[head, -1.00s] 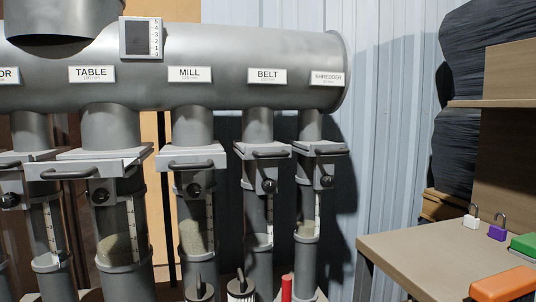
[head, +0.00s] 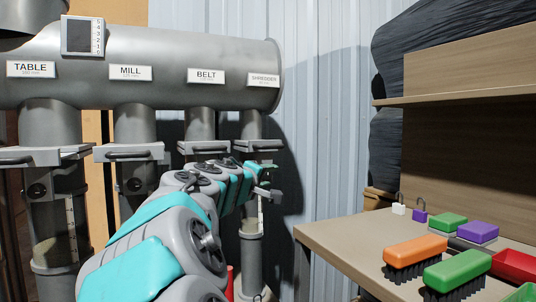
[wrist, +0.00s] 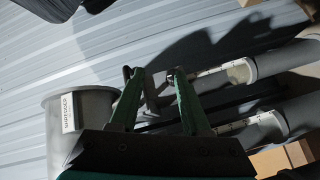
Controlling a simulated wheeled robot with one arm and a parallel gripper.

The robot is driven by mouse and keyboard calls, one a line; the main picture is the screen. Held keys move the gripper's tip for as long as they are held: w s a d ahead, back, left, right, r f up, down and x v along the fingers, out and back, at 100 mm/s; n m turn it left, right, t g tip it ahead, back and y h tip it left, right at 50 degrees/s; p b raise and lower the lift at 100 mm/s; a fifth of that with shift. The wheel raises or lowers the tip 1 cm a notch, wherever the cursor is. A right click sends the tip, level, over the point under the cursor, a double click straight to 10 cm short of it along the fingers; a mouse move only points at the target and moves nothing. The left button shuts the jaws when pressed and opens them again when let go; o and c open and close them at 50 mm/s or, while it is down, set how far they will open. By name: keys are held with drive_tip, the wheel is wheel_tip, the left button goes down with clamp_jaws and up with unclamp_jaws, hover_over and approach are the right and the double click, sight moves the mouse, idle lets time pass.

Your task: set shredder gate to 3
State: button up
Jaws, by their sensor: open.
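The shredder gate (head: 258,146) is a flat light-grey slide plate with a dark bar handle. It sits on the rightmost pipe, under the SHREDDER label (head: 264,79). That label also shows at the left of the wrist view (wrist: 68,113). My gripper (head: 268,172) is just below the gate in the head view, and my arm covers part of the pipe there. In the wrist view my gripper (wrist: 154,74) has its two green fingers apart. A pale grey piece shows between and behind the fingers. I cannot tell whether it is the gate or whether they touch it.
Neighbouring gates stand left, at BELT (head: 204,147), MILL (head: 129,151) and TABLE (head: 40,156). A small panel (head: 83,36) with a number scale is on the duct. A workbench (head: 335,236) with brushes and padlocks stands right. Corrugated wall (head: 320,110) is behind.

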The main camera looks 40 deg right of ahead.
sight(271, 147)
drive_tip(key=shift+w+d+r+n+t+h, duration=0.35)
drive_tip(key=shift+w+d+r+n, duration=0.2)
drive_tip(key=shift+w+d+r, duration=0.7)
drive_tip(key=shift+w+d+r+n+t+h, duration=0.3)
drive_tip(key=shift+w+d+r+n, duration=0.2)
drive_tip(key=shift+w+d+r, duration=0.65)
drive_tip(key=shift+w+d+r+n+t+h, duration=0.3)
drive_tip(key=shift+w+d+r+n, duration=0.25)
drive_tip(key=shift+w+d+r, duration=0.65)
drive_tip(key=shift+w+d+f, duration=0.15)
drive_tip(key=shift+w+f, duration=0.05)
drive_tip(key=shift+w, duration=0.05)
clamp_jaws()
